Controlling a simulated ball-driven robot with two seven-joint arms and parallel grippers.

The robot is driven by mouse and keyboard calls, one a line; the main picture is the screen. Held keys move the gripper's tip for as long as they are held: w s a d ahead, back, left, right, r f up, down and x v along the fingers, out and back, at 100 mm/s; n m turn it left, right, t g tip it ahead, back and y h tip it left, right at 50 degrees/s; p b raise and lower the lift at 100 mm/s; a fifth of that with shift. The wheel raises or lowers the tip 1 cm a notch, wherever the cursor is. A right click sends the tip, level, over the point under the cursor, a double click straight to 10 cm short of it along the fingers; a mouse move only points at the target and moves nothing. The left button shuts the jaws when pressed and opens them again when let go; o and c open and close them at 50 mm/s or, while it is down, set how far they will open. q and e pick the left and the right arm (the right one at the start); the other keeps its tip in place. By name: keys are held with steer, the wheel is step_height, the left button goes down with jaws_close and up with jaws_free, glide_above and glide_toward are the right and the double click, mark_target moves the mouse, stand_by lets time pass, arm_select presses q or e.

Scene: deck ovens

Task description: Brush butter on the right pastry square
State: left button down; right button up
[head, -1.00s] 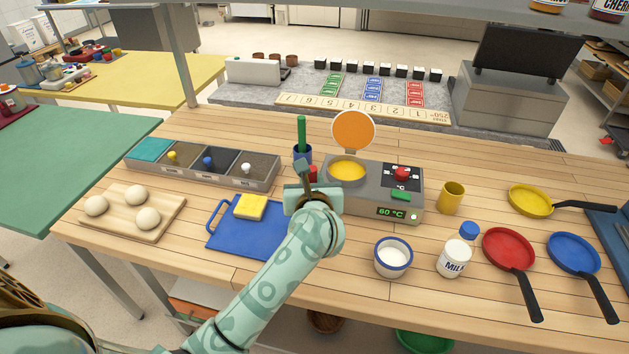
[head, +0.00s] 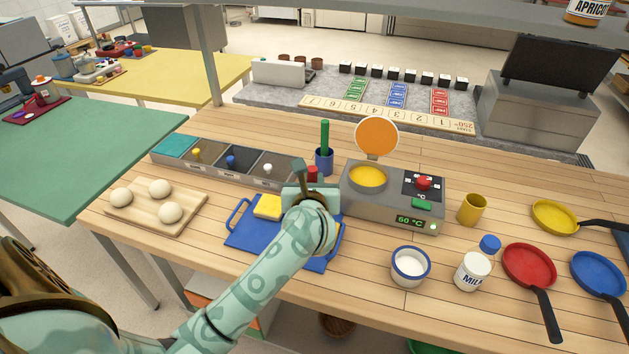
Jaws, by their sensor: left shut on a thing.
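My left gripper (head: 308,184) is shut on a small red thing (head: 313,173), of which only the top shows; I cannot tell what its lower end is. The gripper is over the right part of a blue tray (head: 243,238). A yellow-topped square (head: 267,206) lies on the tray's left part. No right pastry square shows; the arm and gripper cover that part of the tray. A grey warmer (head: 378,212) holds a round well of yellow liquid, like melted butter (head: 368,177). Its orange lid (head: 377,136) stands open. My right gripper is not in view.
A blue cup (head: 324,163) with a green-handled tool stands behind the gripper. A divided bin (head: 216,167) and dough board (head: 183,223) are left. A white bowl (head: 410,264), milk bottle (head: 471,271), yellow cup (head: 471,209) and pans (head: 529,265) are right.

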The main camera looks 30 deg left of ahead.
mark_target(312, 164)
arm_select(q)
steer(key=shift+r+p, duration=3.1)
steer(key=shift+r, duration=0.45)
steer(key=shift+f, duration=0.1)
steer(key=shift+a, duration=0.1)
steer(key=a, duration=0.9)
steer(key=shift+a, duration=0.4)
